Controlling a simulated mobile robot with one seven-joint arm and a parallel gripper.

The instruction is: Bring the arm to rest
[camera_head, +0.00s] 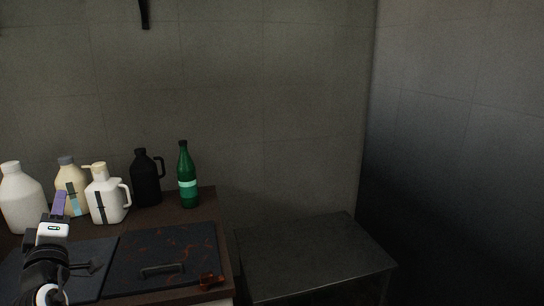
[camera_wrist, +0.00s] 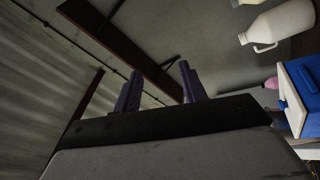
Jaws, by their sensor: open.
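My gripper (camera_wrist: 160,88) shows in the wrist view with its two purple fingers spread apart and nothing between them. Behind the fingers are a sloping ceiling or wall and a dark reddish beam. In the head view my gripper (camera_head: 58,203) is at the lower left, seen from behind, with its purple fingers pointing up. It stands in front of the white and cream jugs and above the dark tank lid. I cannot tell how far it is from the jugs.
On the brown top stand a white jug (camera_head: 21,198), a cream jug (camera_head: 73,178), a white handled jug (camera_head: 107,203), a black jug (camera_head: 146,180) and a green bottle (camera_head: 187,176). A rusty dark lid (camera_head: 160,245) has a handle. A low metal table (camera_head: 310,255) is bare. The wrist view shows a blue-and-white box (camera_wrist: 300,88).

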